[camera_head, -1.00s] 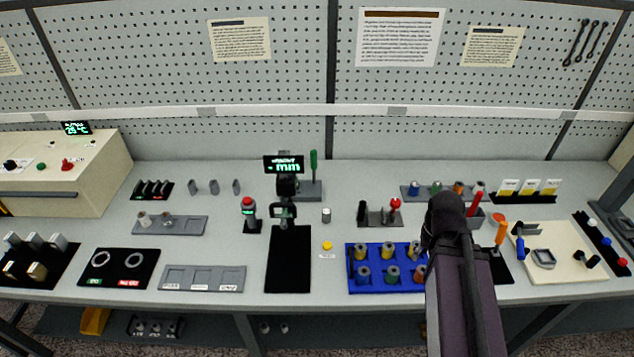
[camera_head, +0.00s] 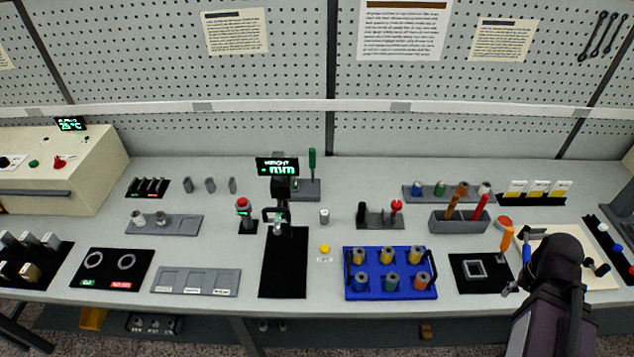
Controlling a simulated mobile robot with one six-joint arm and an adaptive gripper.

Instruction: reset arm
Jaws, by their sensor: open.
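My arm rises from the lower right in the head view, its dark wrist over the cream board (camera_head: 575,254) at the right of the bench. My gripper (camera_head: 510,289) shows only in part, pointing left at the wrist's left side, just right of the black pad with a square grey frame (camera_head: 474,268). I see nothing held in it. The fingertips are small and partly hidden by the wrist.
A blue rack (camera_head: 392,293) with several spindles stands left of my arm. A grey bin (camera_head: 459,222) with upright handles is behind it. A digital gauge stand (camera_head: 277,168) is at the centre. Bare bench lies between the fixtures.

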